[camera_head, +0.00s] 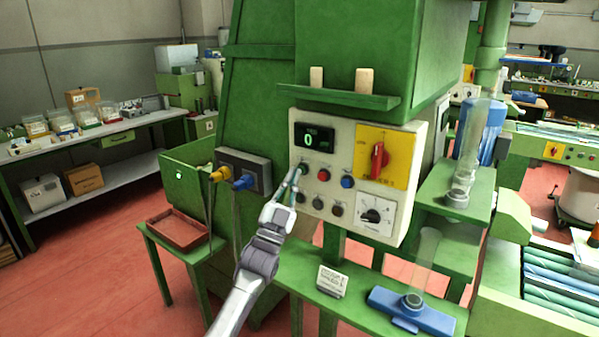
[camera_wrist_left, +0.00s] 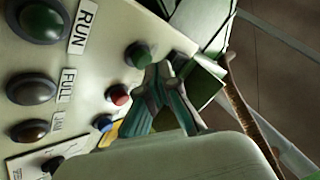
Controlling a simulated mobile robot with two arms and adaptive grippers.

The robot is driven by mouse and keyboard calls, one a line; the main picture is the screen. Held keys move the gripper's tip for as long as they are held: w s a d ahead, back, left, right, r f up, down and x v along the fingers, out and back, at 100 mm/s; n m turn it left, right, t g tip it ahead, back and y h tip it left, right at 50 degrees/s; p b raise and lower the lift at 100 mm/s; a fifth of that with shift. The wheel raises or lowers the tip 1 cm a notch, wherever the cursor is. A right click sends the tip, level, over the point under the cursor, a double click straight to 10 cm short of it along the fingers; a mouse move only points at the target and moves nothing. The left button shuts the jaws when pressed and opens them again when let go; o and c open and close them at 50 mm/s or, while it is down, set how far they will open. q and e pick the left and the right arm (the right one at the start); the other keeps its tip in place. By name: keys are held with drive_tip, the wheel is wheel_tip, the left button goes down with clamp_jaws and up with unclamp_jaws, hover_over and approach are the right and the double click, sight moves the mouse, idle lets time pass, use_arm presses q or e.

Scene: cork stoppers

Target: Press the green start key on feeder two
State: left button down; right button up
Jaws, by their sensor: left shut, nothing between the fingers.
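The pale control panel (camera_head: 408,140) is on the front of a green machine. Its green key (camera_head: 303,168) sits left of a red key (camera_head: 323,174) and a blue key (camera_head: 347,181). My left gripper (camera_head: 295,174) is shut and empty, its fingertips at the green key and partly covering it. In the left wrist view the green key (camera_wrist_left: 138,54) is just beside the fingertips (camera_wrist_left: 160,76); I cannot tell whether they touch. My right gripper is not in view.
A display (camera_head: 314,138) above the keys reads 0. A yellow plate with a red rotary switch (camera_head: 379,160) and a dial (camera_head: 375,214) are to the right. Below the keys are lamps, RUN (camera_wrist_left: 40,22) and FULL (camera_wrist_left: 31,89).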

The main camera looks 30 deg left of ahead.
use_arm(q)
drive_tip(key=shift+w+b, duration=0.35)
drive_tip(key=shift+w, duration=0.1)
idle(0.3)
drive_tip(key=shift+s, duration=0.15)
drive_tip(key=shift+s+p, duration=0.45)
drive_tip(key=shift+s, duration=0.25)
drive_tip(key=s+p, duration=0.2)
drive_tip(key=s, duration=0.3)
drive_tip(key=shift+a, duration=0.2)
idle(0.9)
